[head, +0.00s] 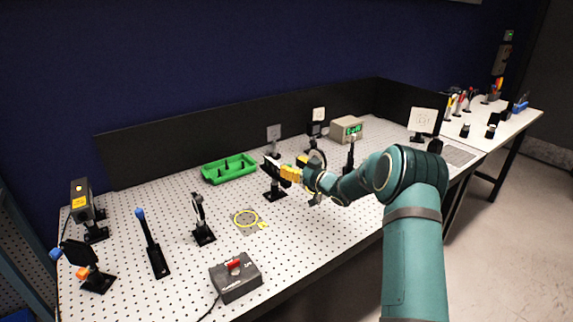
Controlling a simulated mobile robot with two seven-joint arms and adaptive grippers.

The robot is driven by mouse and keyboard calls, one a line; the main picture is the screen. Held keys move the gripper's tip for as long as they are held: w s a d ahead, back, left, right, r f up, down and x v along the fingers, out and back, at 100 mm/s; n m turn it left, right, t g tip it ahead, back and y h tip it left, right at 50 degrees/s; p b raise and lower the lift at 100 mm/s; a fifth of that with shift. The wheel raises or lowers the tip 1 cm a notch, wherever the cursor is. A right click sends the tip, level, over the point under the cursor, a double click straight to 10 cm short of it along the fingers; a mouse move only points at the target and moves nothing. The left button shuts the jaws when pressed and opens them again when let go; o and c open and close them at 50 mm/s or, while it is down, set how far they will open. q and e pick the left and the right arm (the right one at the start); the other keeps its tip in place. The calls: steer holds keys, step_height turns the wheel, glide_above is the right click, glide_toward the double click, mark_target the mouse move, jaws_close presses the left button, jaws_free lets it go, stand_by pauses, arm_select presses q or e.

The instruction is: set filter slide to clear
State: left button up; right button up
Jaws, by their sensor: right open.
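A small dark mount on a black post and base (273,190), which looks like the filter slide holder, stands near the middle of the perforated table. Its upper part (270,165) is tilted in view, and the slide's setting is too small to read. My right gripper (288,173), with yellow at its tip, reaches in from the right and is open right beside the mount's upper part. I cannot tell whether it touches. My left gripper is not in view.
A green tray (229,168) lies behind the mount. A dark box with a red switch (236,278) stands in front. Several optics posts stand at left. A display box (346,129) is behind my arm.

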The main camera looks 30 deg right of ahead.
steer(key=v, duration=0.8)
steer(key=shift+s, duration=0.4)
steer(key=shift+d, duration=0.1)
steer(key=b+x, duration=1)
steer(key=shift+a+b, duration=0.2)
steer(key=shift+b, duration=0.1)
steer(key=shift+o, duration=0.3)
jaws_close()
